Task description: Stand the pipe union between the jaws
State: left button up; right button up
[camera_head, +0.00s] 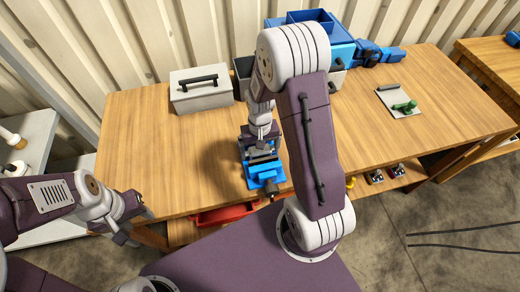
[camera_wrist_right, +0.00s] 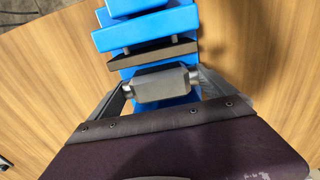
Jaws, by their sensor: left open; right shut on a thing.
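A blue bench vise (camera_head: 265,172) stands on the wooden table. In the right wrist view its blue body (camera_wrist_right: 148,30) and a dark jaw plate (camera_wrist_right: 152,58) show. My right gripper (camera_head: 262,140) is over the vise and shut on the pipe union (camera_wrist_right: 160,85), a dark grey block-sided fitting with lighter ends. The fingers hold it by its two ends. It lies crosswise in the wrist view, beside the dark jaw plate and over blue vise parts; whether it touches them I cannot tell. My left gripper (camera_head: 126,230) is open and empty off the table's left front.
A grey toolbox (camera_head: 201,90) and blue bins (camera_head: 325,25) stand at the back of the table. A red tray (camera_head: 222,214) sits below the front edge. The table's right middle is clear.

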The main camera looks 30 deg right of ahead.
jog(key=o, duration=1.5)
jog(key=shift+c, duration=0.2)
notch_tip(320, 180, up, 9)
jog(key=shift+r, duration=0.1)
jog(key=shift+w+a+r, duration=0.2)
jog(key=shift+a+r, duration=0.25)
jog(key=s+a, duration=0.1)
jog(key=s, duration=0.2)
jog(key=s+a+n, duration=0.1)
jog(key=s, duration=0.2)
jog(key=s+a+f+n+t, duration=0.1)
jog(key=s+a, duration=0.1)
jog(key=s, duration=0.1)
jog(key=shift+s+a, duration=0.1)
jog(key=shift+s, duration=0.3)
jog(key=shift+w+f+n, duration=0.15)
jog(key=shift+w+n, duration=0.15)
jog(key=shift+w, duration=0.3)
